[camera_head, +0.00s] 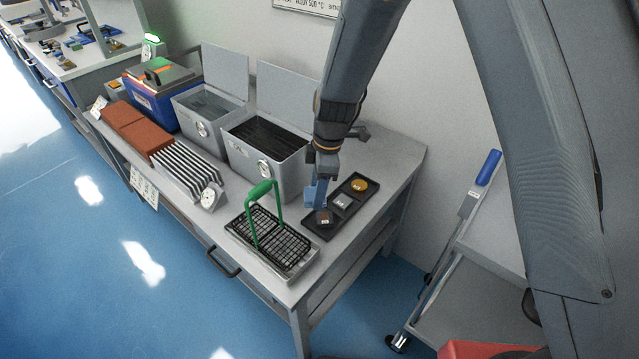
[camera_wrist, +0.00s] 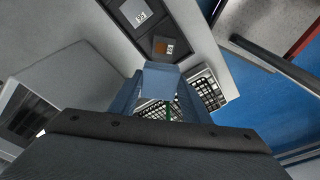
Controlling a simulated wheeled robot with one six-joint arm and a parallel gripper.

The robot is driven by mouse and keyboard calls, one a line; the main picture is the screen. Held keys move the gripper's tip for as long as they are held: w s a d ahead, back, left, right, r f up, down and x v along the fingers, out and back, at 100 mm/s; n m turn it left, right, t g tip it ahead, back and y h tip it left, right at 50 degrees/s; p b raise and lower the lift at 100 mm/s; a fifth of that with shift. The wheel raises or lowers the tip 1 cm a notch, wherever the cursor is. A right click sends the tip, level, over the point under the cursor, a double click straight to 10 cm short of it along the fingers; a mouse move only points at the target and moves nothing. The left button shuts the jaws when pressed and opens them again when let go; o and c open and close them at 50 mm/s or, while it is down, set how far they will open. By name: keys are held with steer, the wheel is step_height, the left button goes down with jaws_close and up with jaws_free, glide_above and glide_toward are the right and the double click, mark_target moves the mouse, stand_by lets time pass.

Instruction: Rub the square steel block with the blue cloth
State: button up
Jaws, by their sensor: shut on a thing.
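A black tray (camera_head: 331,229) with three compartments lies near the right end of the bench. A small silvery square block (camera_head: 341,201) sits in its middle compartment, and it also shows in the wrist view (camera_wrist: 137,13). A brownish square piece (camera_head: 324,218) is in the near compartment and a round gold piece (camera_head: 359,185) in the far one. My gripper (camera_head: 321,179) points down, shut on the blue cloth (camera_head: 314,196), beside the tray's near half. The cloth (camera_wrist: 160,76) shows in the wrist view below the brownish piece (camera_wrist: 160,46). I cannot tell whether it touches anything.
A wire basket (camera_head: 270,243) with a green handle (camera_head: 262,189) stands close to the left of the tray. Grey open-lidded boxes (camera_head: 265,170) stand behind. A trolley (camera_head: 470,285) stands right of the bench. Clear bench top lies right of the tray.

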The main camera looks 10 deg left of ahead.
mark_target(318, 218)
steer(key=shift+s+f+b, duration=0.1)
steer(key=shift+f+b, duration=1.7)
steer(key=shift+f, duration=1.8)
steer(key=shift+w+d+f, duration=0.1)
steer(key=shift+w+d, duration=0.05)
steer(key=shift+d, duration=0.35)
steer(key=shift+w+d+f, duration=0.1)
steer(key=shift+d, duration=0.35)
steer(key=shift+c, duration=0.4)
steer(key=shift+w+d+p, duration=0.2)
steer(key=shift+d+p, duration=0.2)
steer(key=shift+d, duration=0.65)
steer(key=shift+a, duration=0.2)
steer(key=shift+s+a, duration=0.25)
steer(key=shift+a, duration=0.95)
steer(key=shift+s+a+f, duration=0.1)
steer(key=shift+a+f, duration=0.05)
steer(key=shift+a, duration=0.2)
steer(key=shift+s+a+r, duration=0.1)
steer(key=shift+a+r, duration=0.15)
steer(key=shift+a, duration=0.05)
steer(key=shift+r+p, duration=1.8)
steer(key=shift+r, duration=2.2)
